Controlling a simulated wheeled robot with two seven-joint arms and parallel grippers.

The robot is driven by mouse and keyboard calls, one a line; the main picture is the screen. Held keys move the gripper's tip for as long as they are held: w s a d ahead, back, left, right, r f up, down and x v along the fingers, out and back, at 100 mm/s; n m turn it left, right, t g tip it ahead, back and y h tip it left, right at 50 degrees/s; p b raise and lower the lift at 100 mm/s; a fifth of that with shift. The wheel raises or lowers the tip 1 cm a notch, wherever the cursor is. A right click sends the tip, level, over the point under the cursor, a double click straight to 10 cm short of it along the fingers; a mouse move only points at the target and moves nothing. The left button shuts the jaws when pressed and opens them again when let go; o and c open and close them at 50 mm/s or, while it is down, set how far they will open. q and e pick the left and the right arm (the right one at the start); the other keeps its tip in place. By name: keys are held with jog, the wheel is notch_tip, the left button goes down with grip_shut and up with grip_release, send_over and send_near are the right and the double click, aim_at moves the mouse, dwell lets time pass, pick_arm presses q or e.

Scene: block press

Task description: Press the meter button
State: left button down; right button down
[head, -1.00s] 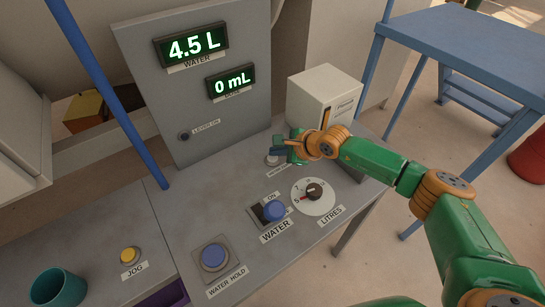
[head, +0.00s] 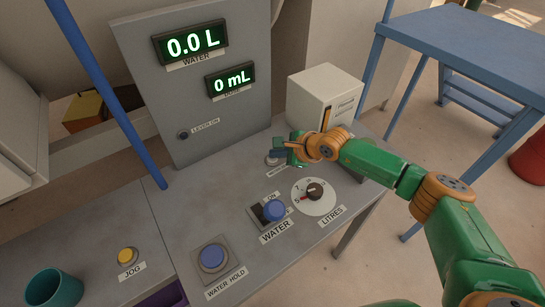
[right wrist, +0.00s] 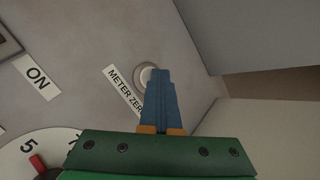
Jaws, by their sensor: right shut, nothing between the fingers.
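The meter button (right wrist: 146,74) is a small pale round button in a ring, beside a label reading "METER ZERO", partly cut off, in the right wrist view. In the head view the button (head: 271,160) is partly hidden by my right gripper. My right gripper (head: 279,148) is shut and empty, with its blue fingertips over the button; the fingers (right wrist: 155,75) also cover part of it in the right wrist view. I cannot tell whether they touch it. The water display (head: 191,43) reads 0.0 L. My left gripper is not in view.
A lower display (head: 230,82) reads 0 mL. On the panel are a litres dial (head: 313,192), a blue water switch (head: 273,210), a blue water hold button (head: 212,257) and a yellow jog button (head: 127,256). A white box (head: 325,92) stands behind my right gripper.

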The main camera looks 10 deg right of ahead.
aim_at(277, 160)
dwell(0.3)
jog(key=shift+r+p, duration=0.65)
jog(key=shift+r, duration=0.25)
jog(key=shift+r, duration=0.1)
notch_tip(277, 160, up, 5)
jog(key=p, duration=0.3)
jog(key=shift+p, duration=0.4)
